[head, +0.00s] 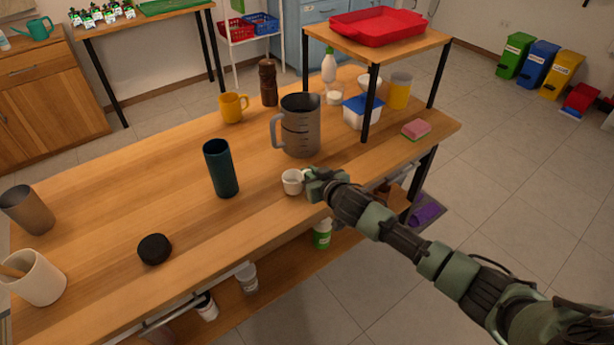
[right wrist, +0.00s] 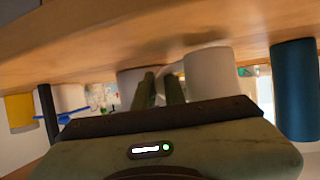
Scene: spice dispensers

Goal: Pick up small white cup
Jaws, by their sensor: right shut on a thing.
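The small white cup (head: 292,182) stands upright near the front edge of the wooden table, right of a dark green tumbler (head: 220,168). My right gripper (head: 311,178) reaches in from the right and is shut on the cup's right side, seemingly at its handle. In the right wrist view, the picture is upside down with the table on top; the cup (right wrist: 210,72) is just right of the two fingers (right wrist: 162,88). The exact contact is partly hidden. My left gripper is not in view.
A grey measuring jug (head: 300,128) stands close behind the cup. A yellow mug (head: 233,107), a pepper mill (head: 268,82) and a blue-lidded tub (head: 361,112) are farther back. A black lid (head: 154,249) lies front left. A raised shelf with a red tray (head: 377,25) stands at the back right.

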